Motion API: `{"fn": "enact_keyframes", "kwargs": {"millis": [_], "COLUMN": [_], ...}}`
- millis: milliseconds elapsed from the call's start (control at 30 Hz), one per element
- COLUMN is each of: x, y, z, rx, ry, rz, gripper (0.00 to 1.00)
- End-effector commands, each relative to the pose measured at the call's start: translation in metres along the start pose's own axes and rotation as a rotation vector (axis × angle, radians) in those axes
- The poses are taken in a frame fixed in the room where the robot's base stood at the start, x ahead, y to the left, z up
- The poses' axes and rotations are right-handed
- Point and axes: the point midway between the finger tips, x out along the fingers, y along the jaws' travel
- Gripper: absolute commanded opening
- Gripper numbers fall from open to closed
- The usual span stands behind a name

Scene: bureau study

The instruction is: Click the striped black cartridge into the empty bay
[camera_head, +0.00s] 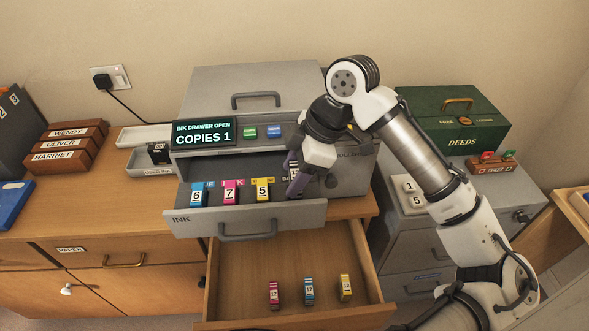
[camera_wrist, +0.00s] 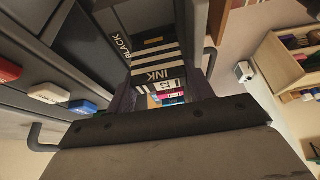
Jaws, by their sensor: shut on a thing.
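The black cartridge with white stripes and an INK label (camera_wrist: 157,62) is between the fingers of my gripper (camera_wrist: 160,98) in the wrist view. My gripper (camera_head: 297,182) is shut on it at the right end of the open ink drawer (camera_head: 215,218). The wrist view shows a BLACK label (camera_wrist: 121,42) right beside the cartridge, on the drawer. My gripper hides most of the cartridge and the bay in the head view. I cannot tell how deep the cartridge sits. Cyan (camera_head: 197,193), magenta (camera_head: 230,191) and yellow (camera_head: 262,189) cartridges stand in the other bays.
The copier's screen (camera_head: 204,133) reads INK DRAWER OPEN, COPIES 1. Another black cartridge (camera_head: 158,152) lies in a grey tray (camera_head: 150,170) on the left. An open wooden drawer (camera_head: 240,270) below holds three small cartridges. A green deeds box (camera_head: 455,115) stands on the right.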

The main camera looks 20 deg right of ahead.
Motion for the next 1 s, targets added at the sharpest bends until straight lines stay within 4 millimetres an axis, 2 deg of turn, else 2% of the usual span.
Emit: {"fn": "enact_keyframes", "kwargs": {"millis": [167,500,1000], "x": [0.003,0.021,0.022], "y": [0.0,0.0,0.0], "z": [0.001,0.009,0.01], "rx": [0.0,0.0,0.0], "ry": [0.0,0.0,0.0], "rz": [0.0,-0.001,0.0], "gripper": [0.3,0.3,0.3]}}
